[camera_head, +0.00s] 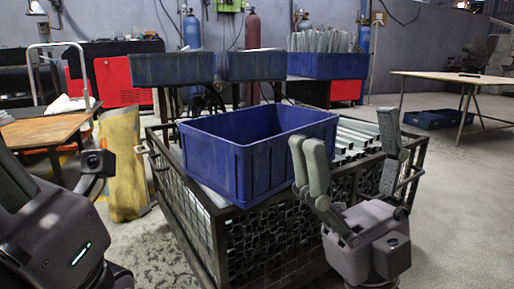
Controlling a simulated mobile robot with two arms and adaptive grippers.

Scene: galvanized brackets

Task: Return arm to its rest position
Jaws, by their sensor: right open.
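My right gripper (347,135) is at the right of centre, in front of the wire cage. Its grey-green fingers point up and are spread wide apart, with nothing between them. Parts of my left arm show at the lower left; its gripper fingers are not visible. A blue bin (290,155) sits on top of the black wire cage (213,240). The inside that I can see of it looks empty. Galvanized brackets (352,137) lie in the cage to the right of the bin, and many metal profile ends show through the mesh. My right fingers partly hide the cage's right side.
Two dark bins (170,69) and a blue bin (328,65) with upright metal pieces stand in a row behind. A wooden table (40,131) is at the left, another table (455,82) at the right. Open concrete floor (460,200) lies to the right.

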